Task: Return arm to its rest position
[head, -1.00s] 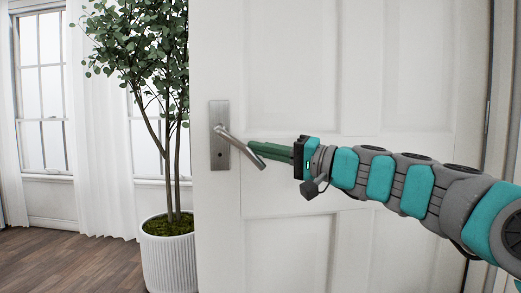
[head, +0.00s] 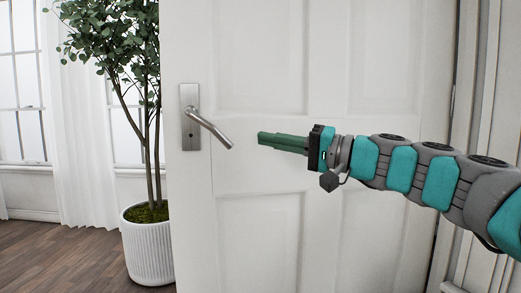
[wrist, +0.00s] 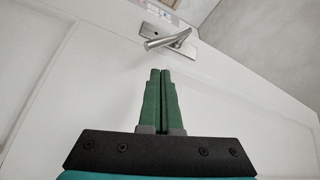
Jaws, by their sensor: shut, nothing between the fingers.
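My gripper (head: 262,139) is in front of the white door (head: 255,215) in the head view, to the right of the metal lever handle (head: 212,130). Its green fingers are together and hold nothing. A gap shows between the fingertips and the end of the handle. The handle slants down to the right from its plate. In the wrist view, the shut fingers (wrist: 161,72) point toward the handle (wrist: 168,40), which is beyond their tips and apart from them. My arm reaches in from the right side of the head view.
A tree in a white ribbed pot (head: 148,248) stands left of the door on a wood floor (head: 60,260). Windows with white curtains (head: 85,150) are behind it. The door frame (head: 490,110) is at the right, behind my arm.

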